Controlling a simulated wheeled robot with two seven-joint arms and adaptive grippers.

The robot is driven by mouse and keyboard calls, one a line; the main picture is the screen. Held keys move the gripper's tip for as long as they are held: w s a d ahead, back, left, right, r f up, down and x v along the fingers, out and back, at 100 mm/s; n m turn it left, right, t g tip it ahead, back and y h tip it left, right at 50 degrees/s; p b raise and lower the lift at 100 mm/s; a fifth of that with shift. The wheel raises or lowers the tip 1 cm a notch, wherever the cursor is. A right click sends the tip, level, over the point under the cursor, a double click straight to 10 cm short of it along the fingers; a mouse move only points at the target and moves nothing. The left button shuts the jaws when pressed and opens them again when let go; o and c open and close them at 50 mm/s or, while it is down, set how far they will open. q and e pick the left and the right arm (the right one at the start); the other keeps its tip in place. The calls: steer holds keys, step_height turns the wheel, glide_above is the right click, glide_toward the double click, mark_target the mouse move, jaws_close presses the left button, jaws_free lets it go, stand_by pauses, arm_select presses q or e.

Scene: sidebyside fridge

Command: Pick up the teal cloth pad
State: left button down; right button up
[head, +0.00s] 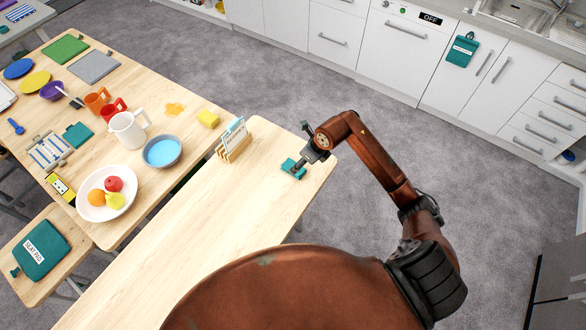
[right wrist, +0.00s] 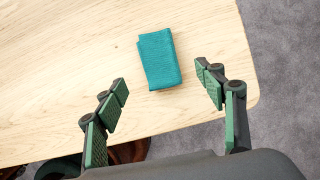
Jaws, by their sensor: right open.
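A small folded teal cloth pad (head: 290,171) lies flat near the far right end of the bare wooden table. My right gripper (head: 304,161) is just above it and hides part of it in the head view. In the right wrist view the teal cloth pad (right wrist: 158,59) lies beyond the fingertips, roughly centred between them. My right gripper (right wrist: 166,86) is open there, with nothing between its green-padded fingers. The left gripper is not in view.
A card holder (head: 234,146) stands left of the pad. A second table bears a fruit plate (head: 88,207), a blue bowl (head: 162,152), mugs and another teal square (head: 78,135). A teal seat pad (head: 41,250) lies on a stool. The table's edge (right wrist: 248,62) is close to the pad.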

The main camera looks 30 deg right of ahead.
steer(key=x, duration=0.7)
steer(key=shift+a+f, duration=0.1)
steer(key=shift+a, duration=0.05)
steer(key=shift+c, duration=0.5)
steer(key=c, duration=1.1)
